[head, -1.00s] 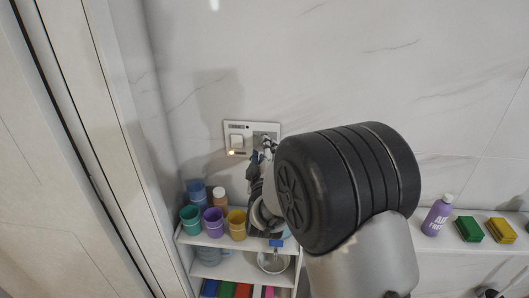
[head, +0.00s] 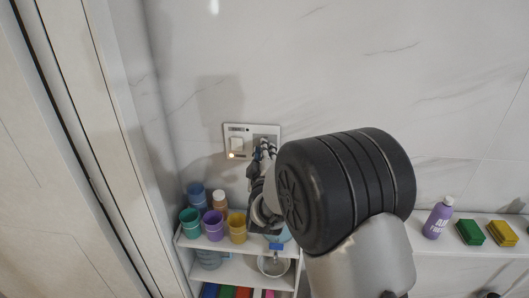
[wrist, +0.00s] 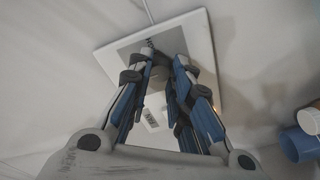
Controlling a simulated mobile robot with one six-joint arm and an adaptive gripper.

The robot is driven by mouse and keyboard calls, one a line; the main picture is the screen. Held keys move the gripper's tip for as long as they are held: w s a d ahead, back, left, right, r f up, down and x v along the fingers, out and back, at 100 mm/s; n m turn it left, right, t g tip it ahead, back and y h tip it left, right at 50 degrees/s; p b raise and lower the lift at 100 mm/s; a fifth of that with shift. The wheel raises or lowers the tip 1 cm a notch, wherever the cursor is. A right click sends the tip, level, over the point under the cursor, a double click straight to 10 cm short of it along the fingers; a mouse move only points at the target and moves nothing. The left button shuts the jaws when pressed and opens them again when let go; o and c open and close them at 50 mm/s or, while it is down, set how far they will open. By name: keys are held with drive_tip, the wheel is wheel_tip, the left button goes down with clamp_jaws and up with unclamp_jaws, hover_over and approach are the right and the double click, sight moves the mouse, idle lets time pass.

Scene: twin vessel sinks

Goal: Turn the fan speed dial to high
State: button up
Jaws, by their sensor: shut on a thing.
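A white wall plate (head: 229,128) holds a rocker switch (head: 237,144) on its left and a grey panel on its right. The plate (wrist: 198,36) also shows in the wrist view, tilted, with the switch (wrist: 153,119) seen between my fingers. My gripper (head: 263,150) is at the grey panel, fingertips close against it. In the wrist view, my gripper (wrist: 164,62) has its two fingertips on either side of the fan speed dial, shut on it. The dial is mostly hidden by the fingers, and its setting cannot be read.
Below the plate, a white shelf holds a green cup (head: 190,222), a purple cup (head: 213,226), a yellow cup (head: 237,228) and bottles. A purple bottle (head: 437,218) and sponges (head: 470,232) stand on a ledge at right. A wooden panel edges the left.

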clamp_jaws()
drive_tip(key=shift+m, duration=0.3)
drive_tip(key=m+h, duration=0.1)
drive_tip(key=m, duration=0.8)
drive_tip(key=m+t+h, duration=0.1)
drive_tip(key=m, duration=0.8)
drive_tip(key=shift+a+f+m, duration=0.2)
drive_tip(key=shift+m, duration=0.1)
drive_tip(key=o, duration=0.8)
unclamp_jaws()
